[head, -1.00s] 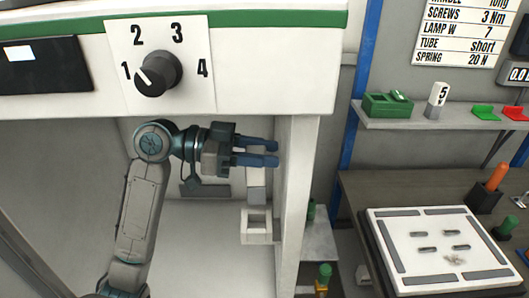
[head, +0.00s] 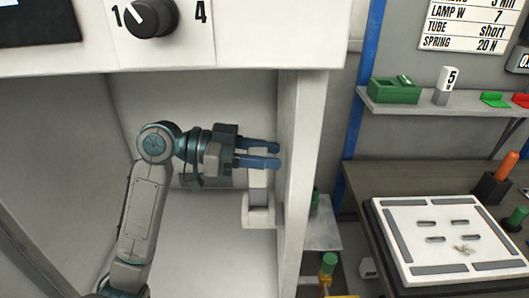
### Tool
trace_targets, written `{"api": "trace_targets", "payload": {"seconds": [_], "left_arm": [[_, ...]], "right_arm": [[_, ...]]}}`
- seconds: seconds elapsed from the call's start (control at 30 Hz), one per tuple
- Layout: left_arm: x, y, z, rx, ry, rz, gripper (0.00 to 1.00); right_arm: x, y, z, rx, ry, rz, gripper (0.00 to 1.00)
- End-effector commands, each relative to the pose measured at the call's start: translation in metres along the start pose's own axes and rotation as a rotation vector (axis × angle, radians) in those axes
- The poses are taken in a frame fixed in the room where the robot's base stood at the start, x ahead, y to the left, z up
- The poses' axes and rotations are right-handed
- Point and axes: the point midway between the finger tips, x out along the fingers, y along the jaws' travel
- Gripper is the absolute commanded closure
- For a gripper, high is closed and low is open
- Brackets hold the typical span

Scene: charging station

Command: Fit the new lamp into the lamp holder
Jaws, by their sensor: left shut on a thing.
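My left gripper (head: 260,154) is shut on a lamp (head: 259,179), a narrow pale block with a grey lower end. The fingers hide its upper part. The lamp holder (head: 258,221) is a white box-like socket inside the cabinet, beside the right wall panel. The lamp stands upright, and its grey end overlaps the holder's opening. I cannot tell how deep it sits. My right gripper is not in view.
The cabinet's upper front (head: 225,50) with a dial (head: 150,17) is above my arm. The right wall panel (head: 298,170) is close to my fingertips. At right are a shelf (head: 410,103) bearing a block marked 5 (head: 445,78), and a bench with a white plate (head: 445,245).

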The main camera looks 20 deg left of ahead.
Motion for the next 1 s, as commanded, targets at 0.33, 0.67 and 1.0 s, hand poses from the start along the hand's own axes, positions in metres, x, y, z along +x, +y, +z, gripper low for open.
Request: {"api": "trace_targets", "payload": {"seconds": [0.33, 0.67, 1.0], "left_arm": [[0.0000, 0.0001, -0.0002, 0.000, 0.000, 0.000, 1.00], [0.0001, 0.0003, -0.0006, 0.000, 0.001, 0.000, 1.00], [0.0001, 0.0002, 0.0001, 0.000, 0.001, 0.000, 1.00]], "right_arm": [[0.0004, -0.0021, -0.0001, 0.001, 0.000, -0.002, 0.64], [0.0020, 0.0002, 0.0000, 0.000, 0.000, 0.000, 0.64], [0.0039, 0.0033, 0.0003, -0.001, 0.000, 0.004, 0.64]]}}
